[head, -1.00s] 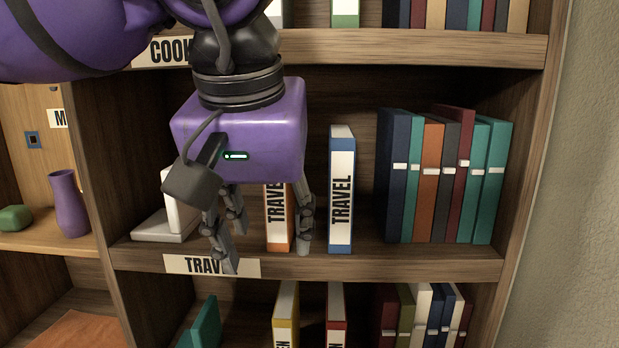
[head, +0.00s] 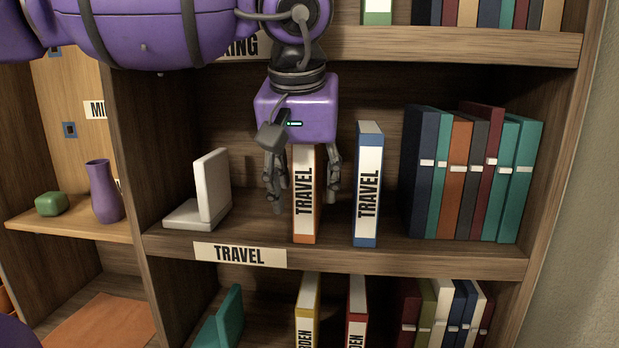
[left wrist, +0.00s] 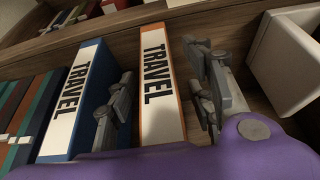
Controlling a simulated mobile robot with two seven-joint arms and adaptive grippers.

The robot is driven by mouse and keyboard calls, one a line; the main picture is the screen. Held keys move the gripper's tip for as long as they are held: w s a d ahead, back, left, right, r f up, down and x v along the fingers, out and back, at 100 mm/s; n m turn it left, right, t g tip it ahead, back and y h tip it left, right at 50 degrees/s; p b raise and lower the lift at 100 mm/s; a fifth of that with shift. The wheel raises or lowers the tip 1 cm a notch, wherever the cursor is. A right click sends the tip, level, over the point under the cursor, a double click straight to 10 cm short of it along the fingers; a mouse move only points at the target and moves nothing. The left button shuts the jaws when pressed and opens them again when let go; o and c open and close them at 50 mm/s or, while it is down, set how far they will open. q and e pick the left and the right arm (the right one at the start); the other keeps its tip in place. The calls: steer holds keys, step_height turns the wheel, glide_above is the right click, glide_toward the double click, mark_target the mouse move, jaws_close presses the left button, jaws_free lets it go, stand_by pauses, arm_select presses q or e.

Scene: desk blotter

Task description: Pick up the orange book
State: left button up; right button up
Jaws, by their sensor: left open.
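The orange book (head: 304,225) stands upright on the middle shelf, with a white spine label reading TRAVEL. It also shows in the left wrist view (left wrist: 160,85), between the fingers. My left gripper (head: 304,200) is open, with its fingers on either side of the orange book. In the left wrist view (left wrist: 160,105) there is a gap on each side, and no clear contact shows. The purple gripper body hides the top of the book in the head view. My right gripper is not in view.
A blue TRAVEL book (head: 368,190) stands close to the right of the orange book. A white bookend (head: 212,190) is to the left, with clear shelf between. Several books (head: 460,185) fill the right end. The shelf above (head: 450,45) is near the arm.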

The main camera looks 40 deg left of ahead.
arm_select(q)
steer(key=shift+f, duration=0.35)
jaws_close()
steer(key=shift+r, duration=0.1)
steer(key=shift+r, duration=0.4)
steer(key=s+d, duration=1)
steer(key=d, duration=0.4)
steer(key=shift+s+d+r+b, duration=0.3)
steer(key=shift+b, duration=0.05)
